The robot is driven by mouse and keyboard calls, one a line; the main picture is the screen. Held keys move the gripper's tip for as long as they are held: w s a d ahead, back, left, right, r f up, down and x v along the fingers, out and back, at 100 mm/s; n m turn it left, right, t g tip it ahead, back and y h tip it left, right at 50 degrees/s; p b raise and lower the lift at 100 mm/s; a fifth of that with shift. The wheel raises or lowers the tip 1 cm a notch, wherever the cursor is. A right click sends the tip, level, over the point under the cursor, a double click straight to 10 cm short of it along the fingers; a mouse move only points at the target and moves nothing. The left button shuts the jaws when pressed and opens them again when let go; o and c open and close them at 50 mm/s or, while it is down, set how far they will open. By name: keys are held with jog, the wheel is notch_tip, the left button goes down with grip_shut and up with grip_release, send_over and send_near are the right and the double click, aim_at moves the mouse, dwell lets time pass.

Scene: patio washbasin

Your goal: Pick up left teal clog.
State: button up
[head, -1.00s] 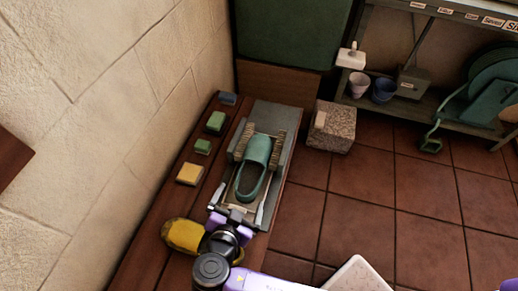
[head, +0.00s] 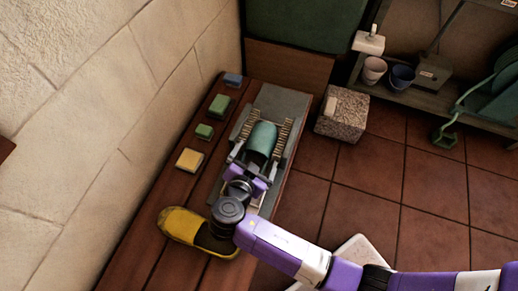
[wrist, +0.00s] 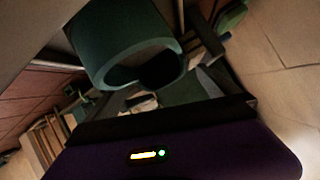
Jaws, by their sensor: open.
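The teal clog (head: 262,138) lies on a grey boot-brush tray (head: 286,103) on the wooden bench. Its rounded toe points away from me, and its open heel part is hidden by my gripper in the head view. My gripper (head: 256,166) is open and over the near half of the clog, with a finger toward each side of it. In the wrist view the clog (wrist: 112,42) is close in front of the purple gripper body, with its dark foot opening facing the camera. Contact between fingers and clog cannot be told.
A yellow shoe (head: 183,224) lies on the bench just left of my wrist. Yellow and green sponges (head: 190,159) and other small blocks line the bench by the stone wall.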

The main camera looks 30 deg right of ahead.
jog(key=shift+w+d+f, duration=0.3)
jog(key=shift+d, duration=0.1)
jog(key=c, duration=1.7)
jog(key=shift+r, duration=0.15)
jog(key=shift+c, duration=0.2)
